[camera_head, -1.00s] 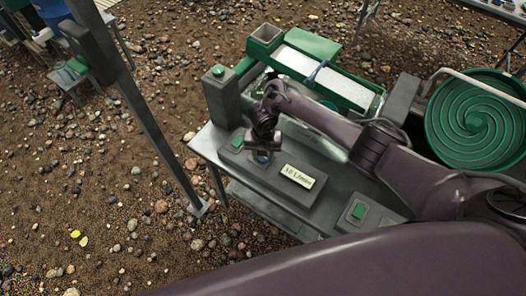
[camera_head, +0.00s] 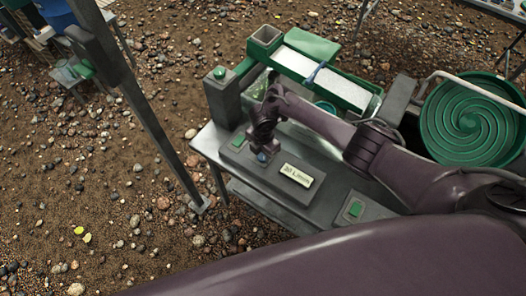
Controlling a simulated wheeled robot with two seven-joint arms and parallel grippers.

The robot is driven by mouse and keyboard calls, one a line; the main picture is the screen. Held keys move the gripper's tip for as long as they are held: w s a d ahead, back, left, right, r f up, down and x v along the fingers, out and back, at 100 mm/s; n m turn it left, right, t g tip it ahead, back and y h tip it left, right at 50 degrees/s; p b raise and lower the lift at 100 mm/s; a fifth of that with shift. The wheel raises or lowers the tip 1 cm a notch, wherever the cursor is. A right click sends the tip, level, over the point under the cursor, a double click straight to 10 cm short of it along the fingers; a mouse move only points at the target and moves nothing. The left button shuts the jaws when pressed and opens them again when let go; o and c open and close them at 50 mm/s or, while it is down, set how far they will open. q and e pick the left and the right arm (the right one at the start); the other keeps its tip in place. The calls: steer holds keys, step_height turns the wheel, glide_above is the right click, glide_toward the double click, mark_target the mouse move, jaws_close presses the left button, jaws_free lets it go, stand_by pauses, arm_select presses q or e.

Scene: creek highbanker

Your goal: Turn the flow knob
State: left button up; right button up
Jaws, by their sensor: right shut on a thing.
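The flow knob (camera_head: 262,158) is a small blue knob on a dark grey control panel (camera_head: 283,194) that sits on the grey bench. My right gripper (camera_head: 262,150) points down over it and is shut on it, hiding most of it. A pale display (camera_head: 297,175) to the right of the knob carries small lettering that seems to end in L/min; its number is hard to read. My left gripper is not in view.
Behind stand a green sluice box (camera_head: 353,93) and a green spiral wheel (camera_head: 470,122). A grey post (camera_head: 150,125) rises left of the bench. Stony ground lies around.

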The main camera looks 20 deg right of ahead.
mark_target(263, 156)
steer(key=shift+w, duration=0.1)
stand_by(0.4)
steer(key=o, duration=1)
steer(key=shift+r, duration=0.1)
step_height(263, 156, up, 8)
steer(key=shift+f, duration=0.15)
steer(key=shift+f, duration=0.1)
